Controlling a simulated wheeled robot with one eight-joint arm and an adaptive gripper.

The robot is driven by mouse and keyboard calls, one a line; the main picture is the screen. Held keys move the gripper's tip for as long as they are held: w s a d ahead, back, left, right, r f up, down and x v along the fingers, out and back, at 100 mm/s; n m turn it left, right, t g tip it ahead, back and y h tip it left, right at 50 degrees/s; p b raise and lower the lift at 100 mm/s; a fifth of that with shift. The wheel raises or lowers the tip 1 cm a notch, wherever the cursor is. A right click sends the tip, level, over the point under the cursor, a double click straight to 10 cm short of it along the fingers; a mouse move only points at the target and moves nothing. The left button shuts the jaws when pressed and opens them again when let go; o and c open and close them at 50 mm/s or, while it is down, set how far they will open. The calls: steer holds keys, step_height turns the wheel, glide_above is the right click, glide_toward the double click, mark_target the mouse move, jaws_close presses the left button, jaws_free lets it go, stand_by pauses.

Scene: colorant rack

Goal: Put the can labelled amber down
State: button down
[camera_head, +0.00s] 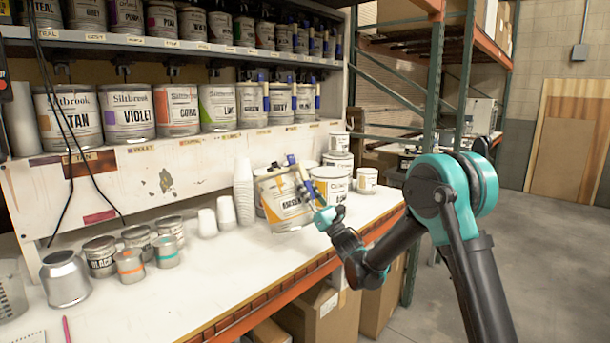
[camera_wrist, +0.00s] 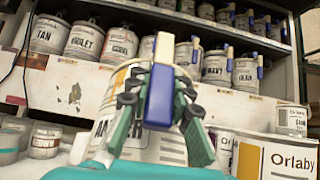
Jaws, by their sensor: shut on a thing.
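The amber can (camera_head: 284,205) is white with a yellow-orange band and dark lettering. I cannot tell whether the can's base touches the worktop.
White cans (camera_head: 331,185) stand close right of the amber can, and stacked white cups (camera_head: 243,190) stand to its left. Small tins and a metal jar (camera_head: 65,279) are at the left. Labelled cans fill the shelves above. The front middle of the worktop is clear.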

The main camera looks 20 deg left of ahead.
mark_target(306, 217)
step_height(306, 217, down, 11)
steer(key=shift+r, duration=0.1)
steer(key=c, duration=1.6)
jaws_free()
steer(key=shift+t, duration=0.3)
steer(key=shift+o, duration=1)
